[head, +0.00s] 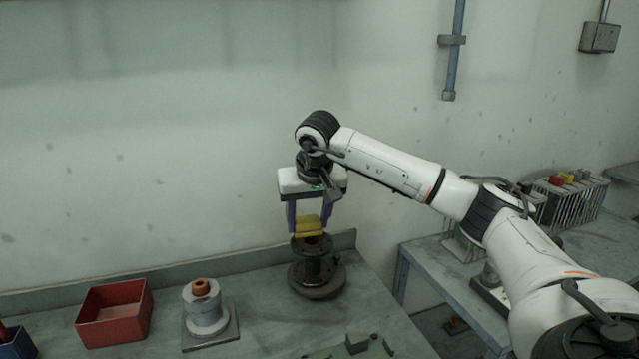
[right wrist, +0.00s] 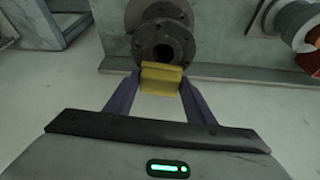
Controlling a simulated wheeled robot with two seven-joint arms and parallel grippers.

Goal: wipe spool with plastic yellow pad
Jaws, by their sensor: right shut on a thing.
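The yellow pad (head: 308,226) is held between the fingers of my right gripper (head: 308,222), which is shut on it. The dark metal spool (head: 316,270) stands upright on the bench, with a wide lower flange and a smaller upper flange. The pad is right at the upper flange; whether it touches is hard to tell. In the right wrist view the pad (right wrist: 161,78) lies in front of the round bore of the spool (right wrist: 160,42), at the flange's edge. My left gripper is not in view.
A grey stepped cylinder with an orange-brown top (head: 205,305) stands on a square plate left of the spool. A red bin (head: 114,312) is farther left, with part of a blue bin (head: 15,343) at the edge. A small grey block (head: 357,342) lies in front. A side table (head: 420,262) stands right.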

